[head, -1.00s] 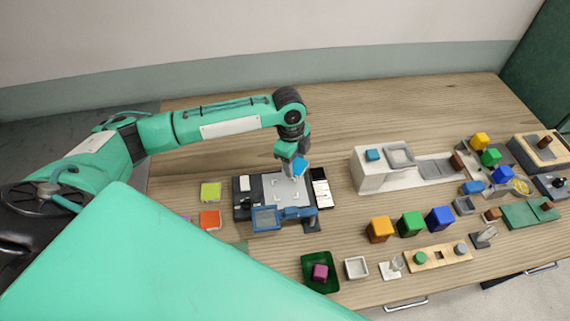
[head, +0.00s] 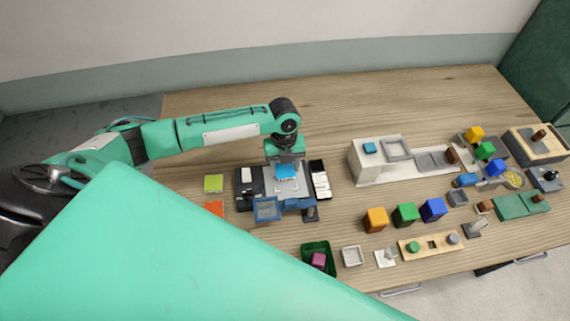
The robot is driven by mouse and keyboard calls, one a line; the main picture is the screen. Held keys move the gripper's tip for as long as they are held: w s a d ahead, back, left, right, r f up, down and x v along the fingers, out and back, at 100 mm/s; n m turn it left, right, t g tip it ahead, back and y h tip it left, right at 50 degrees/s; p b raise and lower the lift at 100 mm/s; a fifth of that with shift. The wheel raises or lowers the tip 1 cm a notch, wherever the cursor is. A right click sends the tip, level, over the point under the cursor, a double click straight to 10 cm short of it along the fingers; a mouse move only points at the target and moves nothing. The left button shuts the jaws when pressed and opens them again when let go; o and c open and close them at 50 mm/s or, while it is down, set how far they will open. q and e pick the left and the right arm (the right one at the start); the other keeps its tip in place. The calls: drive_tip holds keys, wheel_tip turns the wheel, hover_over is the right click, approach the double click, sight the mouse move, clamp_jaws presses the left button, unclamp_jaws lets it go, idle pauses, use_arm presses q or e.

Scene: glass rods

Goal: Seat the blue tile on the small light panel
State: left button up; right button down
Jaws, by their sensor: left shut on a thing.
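My left gripper (head: 286,162) reaches in from the left, points down and is shut on the blue tile (head: 286,171). The tile looks roughly level and is over the back part of the small light panel (head: 290,188), a pale grey plate in a dark device with a blue frame (head: 267,209) at its front. I cannot tell whether the tile touches the panel. The gripper's fingertips are too small to make out. My right gripper is not in view.
A lime tile (head: 213,184) and an orange tile (head: 214,208) lie left of the device. A black-and-white strip (head: 319,180) is at its right. A green tray (head: 318,255) with a magenta cube stands in front. A pale block (head: 369,165) and several coloured cubes are further right.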

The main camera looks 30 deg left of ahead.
use_arm(q)
wheel_tip(320, 180, down, 3)
drive_tip(key=shift+r+b, duration=0.2)
drive_tip(key=shift+b, duration=0.9)
drive_tip(key=shift+f+b, duration=0.4)
drive_tip(key=shift+f, duration=0.65)
drive_tip(key=o, duration=1)
drive_tip(key=shift+c, duration=0.2)
drive_tip(key=shift+o, duration=0.9)
drive_tip(key=r+b, duration=0.1)
drive_tip(key=r, duration=0.3)
drive_tip(key=w+r+b, duration=0.1)
drive_tip(key=r, duration=0.3)
drive_tip(key=a+r+b, duration=0.1)
drive_tip(key=r, duration=0.3)
drive_tip(key=shift+w+r+b, duration=0.15)
drive_tip(key=shift+r+b, duration=0.15)
drive_tip(key=shift+r, duration=0.6)
